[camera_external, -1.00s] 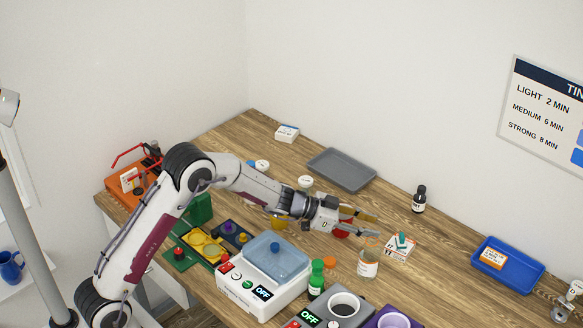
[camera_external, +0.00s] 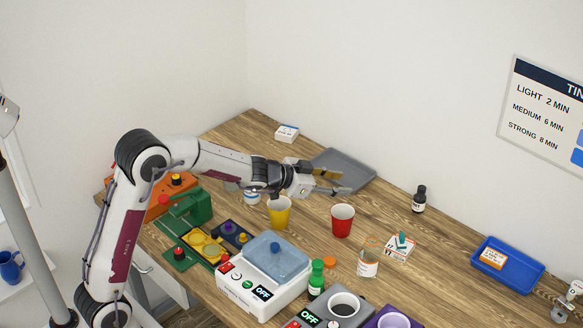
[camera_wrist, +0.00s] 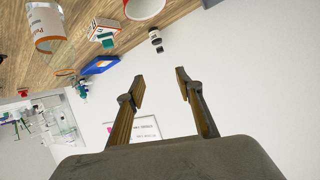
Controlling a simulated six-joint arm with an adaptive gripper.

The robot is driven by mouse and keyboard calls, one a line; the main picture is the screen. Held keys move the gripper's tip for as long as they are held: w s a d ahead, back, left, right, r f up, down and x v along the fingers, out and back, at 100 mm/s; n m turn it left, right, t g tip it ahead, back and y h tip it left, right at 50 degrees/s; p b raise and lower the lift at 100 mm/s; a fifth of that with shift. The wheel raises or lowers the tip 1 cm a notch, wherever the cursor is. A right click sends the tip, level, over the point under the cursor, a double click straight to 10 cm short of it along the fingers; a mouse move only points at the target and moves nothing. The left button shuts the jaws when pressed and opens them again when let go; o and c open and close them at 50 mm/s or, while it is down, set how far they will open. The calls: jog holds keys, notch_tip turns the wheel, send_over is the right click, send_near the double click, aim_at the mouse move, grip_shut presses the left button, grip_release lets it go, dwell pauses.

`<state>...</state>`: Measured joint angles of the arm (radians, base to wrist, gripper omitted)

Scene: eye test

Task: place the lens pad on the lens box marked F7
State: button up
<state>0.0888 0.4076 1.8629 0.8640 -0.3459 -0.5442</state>
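My gripper (camera_external: 344,182) is open, with its fingers spread near the front edge of the grey tray in the outside view. In the wrist view, nothing is between its fingertips (camera_wrist: 160,82). Small white boxes show, but I cannot read F7 on any. One box (camera_external: 287,133) lies at the back left corner of the table. A white and orange box (camera_external: 398,252) with a teal piece (camera_external: 402,239) on top stands right of the red cup. An orange and white box (camera_external: 494,258) lies in the blue tray. I cannot tell which thing is the lens pad.
The grey tray (camera_external: 358,178) lies behind my gripper. A yellow cup (camera_external: 279,213), red cup (camera_external: 342,220), dark bottle (camera_external: 419,200) and labelled jar (camera_external: 367,265) stand upright. The blue tray (camera_external: 528,281) is at the right. A white machine (camera_external: 262,291) stands in front.

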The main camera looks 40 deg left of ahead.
jog(key=s+a+r+n+g+y, duration=0.1)
jog(key=s+a+r+n+y, duration=0.2)
jog(key=s+a, duration=0.55)
jog(key=s+a+r+n+y, duration=0.25)
jog(key=s+a+r, duration=0.25)
jog(key=s, duration=0.6)
jog(key=s+f+g, duration=0.2)
jog(key=s+f, duration=0.1)
jog(key=s, duration=1)
jog(key=s+f+g, duration=0.3)
jog(key=s, duration=1.1)
jog(key=shift+s+d+f+n+h, duration=0.2)
jog(key=shift+s+f+n+h, duration=0.1)
jog(key=shift+n+h, duration=0.05)
